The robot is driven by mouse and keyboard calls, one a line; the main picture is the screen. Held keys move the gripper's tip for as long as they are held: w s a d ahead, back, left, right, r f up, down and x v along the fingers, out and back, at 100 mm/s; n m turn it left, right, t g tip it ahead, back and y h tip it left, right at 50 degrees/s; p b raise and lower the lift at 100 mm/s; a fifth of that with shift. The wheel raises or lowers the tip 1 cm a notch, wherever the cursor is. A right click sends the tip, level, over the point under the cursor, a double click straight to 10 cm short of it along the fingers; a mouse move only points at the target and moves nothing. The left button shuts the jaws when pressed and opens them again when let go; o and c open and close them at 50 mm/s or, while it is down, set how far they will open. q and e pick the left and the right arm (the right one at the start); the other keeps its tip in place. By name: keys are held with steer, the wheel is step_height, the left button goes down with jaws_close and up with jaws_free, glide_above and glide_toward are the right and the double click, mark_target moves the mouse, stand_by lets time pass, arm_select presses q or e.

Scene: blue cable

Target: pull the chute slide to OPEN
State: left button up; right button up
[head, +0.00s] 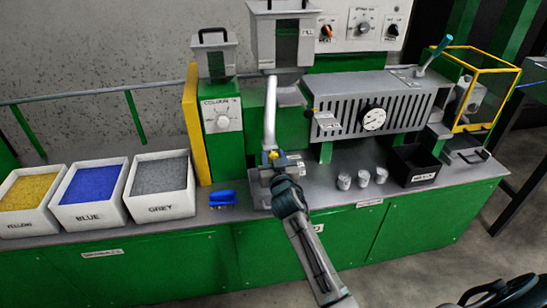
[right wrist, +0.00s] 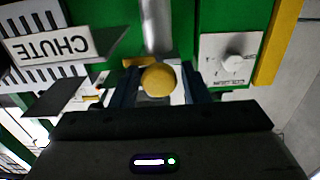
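The slide's round yellow knob (right wrist: 158,80) shows in the right wrist view, below the grey chute pipe (right wrist: 156,25). In the head view the pipe (head: 270,112) runs down from the grey hopper to a small fitting with yellow parts (head: 270,155) above the bench. My right gripper (head: 277,168) is at this fitting. In the right wrist view its two dark fingers (right wrist: 160,88) stand on either side of the knob, with narrow gaps showing, so it looks open around it. A CHUTE sign (right wrist: 55,45) shows beside them. The slide's OPEN marking cannot be read. My left gripper is not in view.
Bins of yellow (head: 28,215), blue (head: 90,218) and grey (head: 160,205) grains stand at the left. Small pale cups (head: 362,178) and a black tray (head: 415,165) stand to the right, under a slatted machine with a gauge (head: 374,119).

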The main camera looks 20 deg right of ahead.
jaws_close()
steer(key=v, duration=0.4)
steer(key=shift+s+f, duration=0.1)
steer(key=shift+f, duration=0.1)
jaws_free()
steer(key=shift+o, duration=1.3)
steer(key=shift+s+r, duration=0.1)
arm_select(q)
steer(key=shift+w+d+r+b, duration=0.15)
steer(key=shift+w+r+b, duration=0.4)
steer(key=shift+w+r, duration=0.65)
arm_select(e)
steer(key=v, duration=1.1)
